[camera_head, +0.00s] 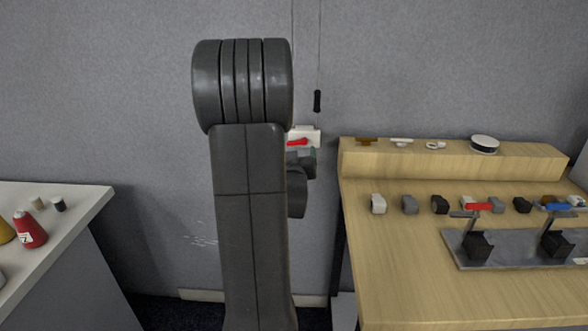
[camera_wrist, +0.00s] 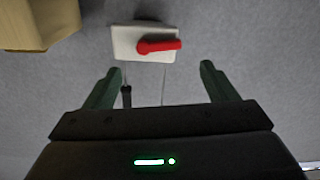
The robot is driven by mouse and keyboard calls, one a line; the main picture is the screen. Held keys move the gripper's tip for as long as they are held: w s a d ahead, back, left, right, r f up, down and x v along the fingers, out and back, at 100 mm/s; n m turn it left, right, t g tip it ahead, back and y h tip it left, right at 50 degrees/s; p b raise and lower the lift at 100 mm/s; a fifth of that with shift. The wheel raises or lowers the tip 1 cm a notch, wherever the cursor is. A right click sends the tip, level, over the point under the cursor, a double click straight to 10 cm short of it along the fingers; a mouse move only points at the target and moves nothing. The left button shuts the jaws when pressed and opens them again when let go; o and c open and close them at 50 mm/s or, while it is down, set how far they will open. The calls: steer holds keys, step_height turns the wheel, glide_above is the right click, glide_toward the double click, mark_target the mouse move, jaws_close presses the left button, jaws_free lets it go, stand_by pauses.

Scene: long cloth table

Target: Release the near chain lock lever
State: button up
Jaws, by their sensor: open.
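A white wall plate (camera_head: 314,132) with a red lever (camera_head: 297,142) is on the grey wall, partly hidden behind my arm in the head view. In the wrist view the white plate (camera_wrist: 122,38) and its red lever (camera_wrist: 160,46) show fully. The lever lies nearly level, its free end to the right in that view. My gripper (camera_wrist: 161,72) is open and empty, its two green fingers spread apart. The lever lies beyond the fingertips, between their lines, and is apart from them. Thin cords run along the wall with a black piece (camera_head: 317,101) on one.
A white table (camera_head: 75,200) with a red cone spool (camera_head: 29,230) is at left. A tan block (camera_wrist: 40,25) shows in the wrist view's upper left.

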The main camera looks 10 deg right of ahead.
mark_target(296, 142)
steer(key=s+a, duration=0.1)
steer(key=s, duration=0.6)
steer(key=shift+a+b, duration=0.25)
steer(key=shift+b, duration=0.1)
steer(key=w+d, duration=0.1)
steer(key=w, duration=0.3)
steer(key=w+d+p, duration=0.1)
steer(key=w, duration=0.4)
steer(key=w+p, duration=0.1)
steer(key=w, duration=0.3)
steer(key=shift+w+d, duration=0.25)
steer(key=shift+d, duration=0.15)
steer(key=shift+s+f, duration=0.1)
steer(key=shift+s, duration=0.1)
